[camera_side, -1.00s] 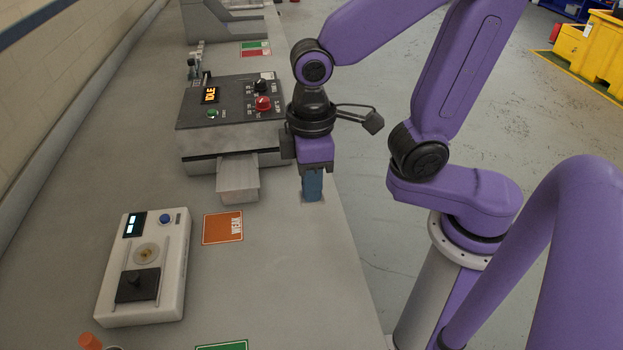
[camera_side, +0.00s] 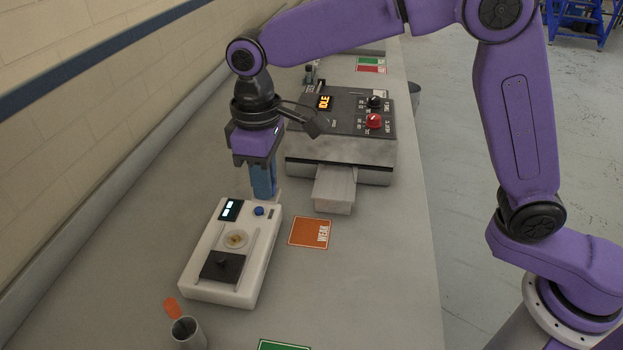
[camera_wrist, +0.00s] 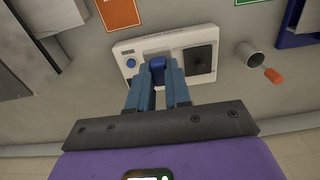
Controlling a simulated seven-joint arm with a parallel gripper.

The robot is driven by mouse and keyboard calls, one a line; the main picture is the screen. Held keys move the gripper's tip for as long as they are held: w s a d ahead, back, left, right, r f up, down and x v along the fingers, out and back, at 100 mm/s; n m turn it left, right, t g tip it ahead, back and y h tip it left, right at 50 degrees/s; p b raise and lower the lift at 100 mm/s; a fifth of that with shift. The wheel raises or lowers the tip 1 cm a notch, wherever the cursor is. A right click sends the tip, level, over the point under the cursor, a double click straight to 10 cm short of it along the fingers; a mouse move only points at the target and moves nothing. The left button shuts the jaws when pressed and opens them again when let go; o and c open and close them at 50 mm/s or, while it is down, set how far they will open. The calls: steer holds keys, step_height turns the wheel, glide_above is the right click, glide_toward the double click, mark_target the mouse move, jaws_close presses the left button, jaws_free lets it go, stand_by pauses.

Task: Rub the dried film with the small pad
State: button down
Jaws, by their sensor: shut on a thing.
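My gripper (camera_side: 266,194) is shut on a small dark blue piece (camera_wrist: 157,64), which looks like the small pad; its lower end is hard to make out. In the side view my gripper is above the bench by the far end of a white device (camera_side: 218,290). In the wrist view the held piece and fingers hide the disc.
A grey machine (camera_side: 345,150) reading IDLE stands behind, its metal tray (camera_side: 334,188) sticking out. An orange WEAK card (camera_side: 310,233) lies right of the device. A grey cup (camera_side: 187,334) and an orange piece (camera_side: 172,308) are near the front.

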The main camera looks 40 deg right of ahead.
steer(key=w+a+f, duration=0.4)
steer(key=w+a, duration=0.3)
steer(key=shift+a+f, duration=0.1)
steer(key=shift+f, duration=2.5)
steer(key=shift+s+d+f, duration=0.2)
steer(key=shift+s+f, duration=0.05)
steer(key=shift+f, duration=0.45)
steer(key=shift+s+d+f, duration=0.2)
steer(key=shift+f, duration=0.45)
steer(key=shift+s+d, duration=1.6)
steer(key=shift+w+a, duration=2.05)
steer(key=shift+a, duration=0.05)
step_height(320, 180, up, 8)
steer(key=shift+r, duration=0.15)
steer(key=shift+d, duration=0.1)
